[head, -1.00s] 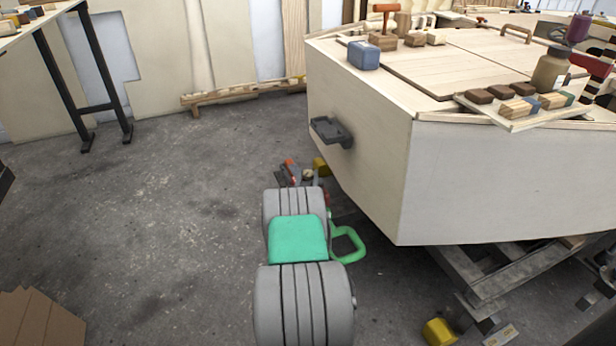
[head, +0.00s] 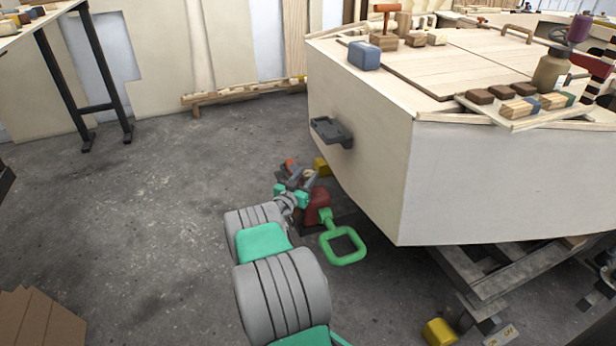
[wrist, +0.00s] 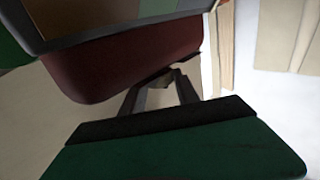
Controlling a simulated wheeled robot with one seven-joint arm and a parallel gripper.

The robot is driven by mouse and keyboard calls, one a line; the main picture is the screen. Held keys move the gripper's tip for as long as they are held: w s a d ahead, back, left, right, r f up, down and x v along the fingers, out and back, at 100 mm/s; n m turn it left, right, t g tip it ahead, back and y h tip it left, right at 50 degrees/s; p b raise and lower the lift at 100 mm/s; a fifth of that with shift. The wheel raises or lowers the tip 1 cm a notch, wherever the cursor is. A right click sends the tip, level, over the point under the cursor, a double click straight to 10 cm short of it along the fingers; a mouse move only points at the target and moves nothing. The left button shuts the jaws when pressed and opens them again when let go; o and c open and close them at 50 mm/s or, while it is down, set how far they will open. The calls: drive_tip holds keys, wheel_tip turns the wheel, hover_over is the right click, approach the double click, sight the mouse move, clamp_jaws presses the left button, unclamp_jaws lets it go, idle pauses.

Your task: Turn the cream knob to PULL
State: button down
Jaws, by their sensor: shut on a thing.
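The cream knob (head: 309,174) is a small pale patch low beside the hull, largely hidden by my gripper (head: 299,177). My gripper reaches down and away from me to it. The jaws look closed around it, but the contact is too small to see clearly. In the wrist view, two dark grey fingers (wrist: 160,92) have a pale patch between them, and a dark red body (wrist: 130,62) fills the area above. That red body (head: 318,204) also shows in the head view, with a green loop handle (head: 343,263) near it. The PULL marking cannot be read.
The plywood hull (head: 365,185) stands close on the right, with a grey bracket (head: 331,132) jutting from its side. The concrete floor (head: 130,220) on the left is open.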

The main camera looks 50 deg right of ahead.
drive_tip(key=m+g, duration=0.1)
drive_tip(key=g, duration=0.1)
drive_tip(key=m+g, duration=0.3)
drive_tip(key=g, duration=0.2)
drive_tip(key=shift+w+f, duration=0.15)
drive_tip(key=shift+w, duration=0.1)
drive_tip(key=shift+m, duration=0.3)
drive_tip(key=shift+d+m+g, duration=0.1)
drive_tip(key=shift+m+g, duration=0.5)
drive_tip(key=shift+g, duration=0.6)
drive_tip(key=c, duration=1.1)
unclamp_jaws()
drive_tip(key=shift+s, duration=0.1)
drive_tip(key=shift+o, duration=1)
drive_tip(key=shift+w, duration=0.2)
drive_tip(key=shift+s+r+n+t, duration=0.15)
drive_tip(key=shift+n+t, duration=0.25)
drive_tip(key=shift+t, duration=0.4)
drive_tip(key=shift+r+t, duration=0.1)
drive_tip(key=shift+t, duration=0.2)
